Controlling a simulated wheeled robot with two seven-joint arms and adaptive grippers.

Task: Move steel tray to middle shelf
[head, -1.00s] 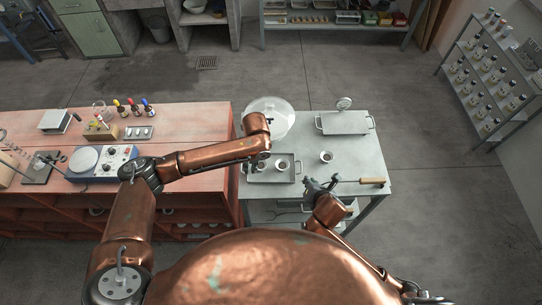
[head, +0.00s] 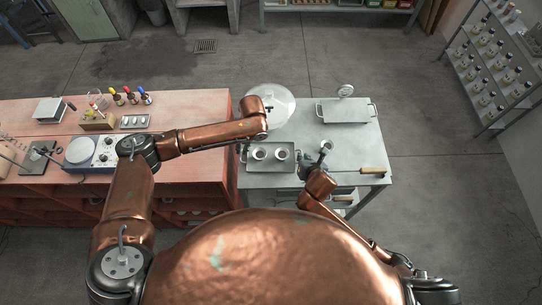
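A grey steel tray (head: 270,171) with raised rims lies on the left part of the grey metal table, with two cups (head: 281,154) in it. A second flat grey tray (head: 346,111) with end handles lies at the table's back. My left gripper (head: 260,139) is above the cup tray's left back edge, mostly hidden by its own arm, so its fingers cannot be read. My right gripper (head: 309,166) is right of the cup tray, close to a third cup (head: 326,147); whether they touch is unclear. A lower shelf (head: 343,204) shows partly beneath the tabletop.
A round pale lid-like disc (head: 269,104) sits at the table's back left. A wooden-handled tool (head: 372,170) lies at the right edge. The red bench (head: 190,150) adjoins on the left.

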